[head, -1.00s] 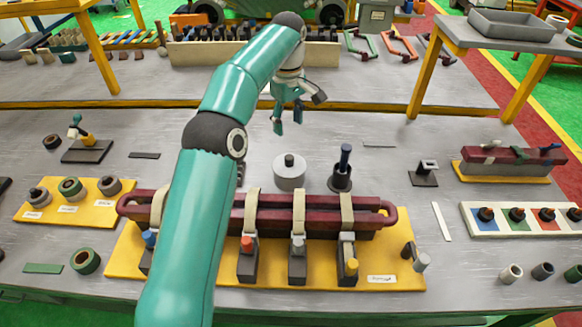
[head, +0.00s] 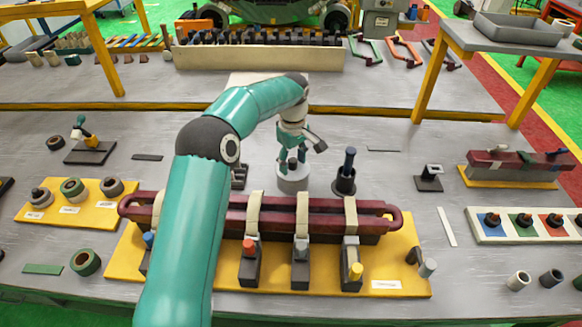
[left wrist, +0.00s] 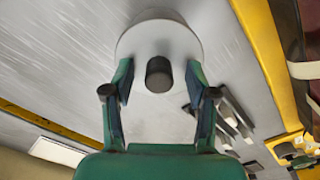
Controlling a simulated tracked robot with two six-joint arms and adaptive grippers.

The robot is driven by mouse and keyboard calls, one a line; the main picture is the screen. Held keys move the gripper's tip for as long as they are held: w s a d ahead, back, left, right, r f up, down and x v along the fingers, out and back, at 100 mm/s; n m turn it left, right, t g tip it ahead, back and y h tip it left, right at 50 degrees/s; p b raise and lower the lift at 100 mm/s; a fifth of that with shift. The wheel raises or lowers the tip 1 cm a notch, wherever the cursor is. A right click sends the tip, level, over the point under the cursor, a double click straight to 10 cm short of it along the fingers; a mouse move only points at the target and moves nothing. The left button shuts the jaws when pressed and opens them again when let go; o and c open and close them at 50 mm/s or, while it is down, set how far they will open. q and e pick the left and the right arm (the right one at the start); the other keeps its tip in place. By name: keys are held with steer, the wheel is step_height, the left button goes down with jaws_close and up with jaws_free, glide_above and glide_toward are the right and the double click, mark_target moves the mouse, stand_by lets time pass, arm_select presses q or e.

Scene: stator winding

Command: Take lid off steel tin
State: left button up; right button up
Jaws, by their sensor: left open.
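The steel tin (head: 293,181) is a short pale grey cylinder with a lid and a dark knob on top. It stands on the grey bench behind the dark red coil. My left gripper (head: 292,166) is right above the tin, pointing down, with its fingers on either side of the knob. In the left wrist view the round lid (left wrist: 150,42) lies below the fingers and the dark knob (left wrist: 159,74) sits between the open fingertips (left wrist: 160,92), apart from both. My right gripper is not in view.
The dark red coil (head: 375,212) on a yellow board (head: 405,250) lies in front of the tin. A dark holder with an upright blue-handled tool (head: 345,180) stands close to its right. A small black stand (head: 429,180) is farther right.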

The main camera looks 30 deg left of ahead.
arm_select(q)
jaws_close()
stand_by(0.3)
